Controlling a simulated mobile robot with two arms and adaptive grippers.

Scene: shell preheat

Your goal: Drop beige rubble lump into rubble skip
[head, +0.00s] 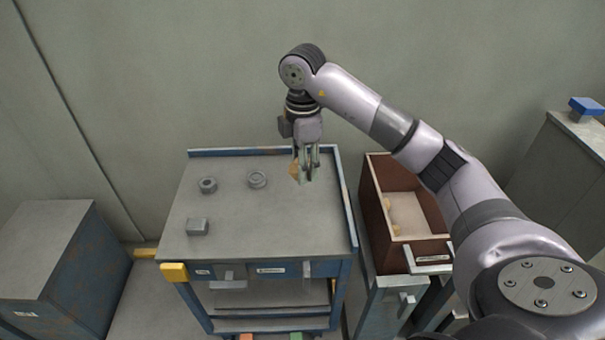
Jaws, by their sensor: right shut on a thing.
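The beige rubble lump (294,171) is between the fingers of my right gripper (305,176), over the right back part of the grey bench top. The gripper points down and is shut on the lump, which it partly hides. I cannot tell whether the lump touches the bench top. A brown open-topped box (376,207), which looks like the rubble skip, stands to the right of the bench. Some beige lumps (392,215) lie inside it. My right forearm passes over its right side and hides part of it. My left gripper is not in view.
The blue-edged bench (230,229) carries two grey rings (208,185), (257,179) and a grey block (198,227). A yellow block (174,272) is at its front left corner. A grey-blue cabinet (50,245) stands at left, another (560,170) at right. The wall is close behind.

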